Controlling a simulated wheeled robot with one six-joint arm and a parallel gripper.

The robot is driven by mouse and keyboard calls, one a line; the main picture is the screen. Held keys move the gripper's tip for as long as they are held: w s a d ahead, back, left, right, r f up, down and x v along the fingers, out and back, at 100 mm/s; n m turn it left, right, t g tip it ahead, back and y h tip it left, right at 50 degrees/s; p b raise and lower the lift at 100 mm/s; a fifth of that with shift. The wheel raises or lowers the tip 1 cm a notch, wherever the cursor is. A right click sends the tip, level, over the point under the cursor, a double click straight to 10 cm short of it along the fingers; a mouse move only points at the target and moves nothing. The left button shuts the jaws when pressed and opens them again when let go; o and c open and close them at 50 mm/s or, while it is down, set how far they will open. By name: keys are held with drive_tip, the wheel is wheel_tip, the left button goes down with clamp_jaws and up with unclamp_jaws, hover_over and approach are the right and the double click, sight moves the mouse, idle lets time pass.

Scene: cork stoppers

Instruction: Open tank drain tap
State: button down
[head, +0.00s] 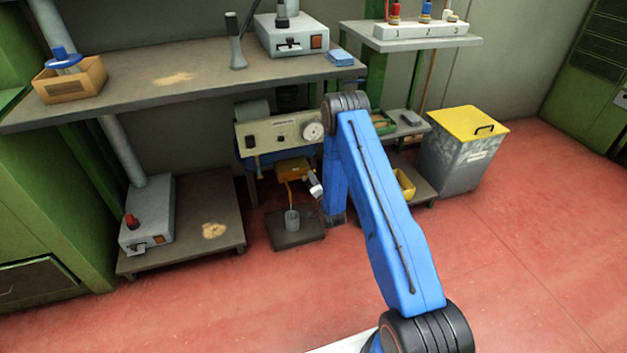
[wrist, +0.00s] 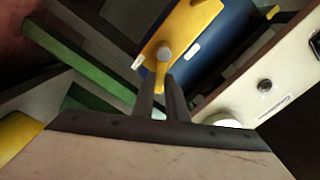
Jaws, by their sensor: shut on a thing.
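A narrow yellow tap lever (wrist: 160,74) reaches down from the knob. My gripper (wrist: 163,92) is shut on the lever's end; the fingers hide part of it. In the head view my gripper (head: 315,187) is beside the yellow tap parts (head: 292,168), low under the panel. A grey cup (head: 292,221) stands upright below the tap on a dark base (head: 298,239). I cannot see any flow.
The cream panel (head: 262,137) with a round dial is above the tap. A long bench (head: 200,85) overhangs at left, with a low table (head: 190,236) beneath it. A yellow-lidded bin (head: 465,150) stands at right. Red floor is open in front.

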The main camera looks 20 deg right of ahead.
drive_tip(key=shift+a+r+n, duration=0.15)
drive_tip(key=shift+r+n, duration=0.05)
drive_tip(key=shift+n, duration=0.6)
drive_tip(key=c, duration=1.8)
unclamp_jaws()
drive_tip(key=shift+o, duration=0.2)
drive_tip(key=shift+s, duration=0.1)
drive_tip(key=s, duration=1.7)
drive_tip(key=shift+s, duration=0.15)
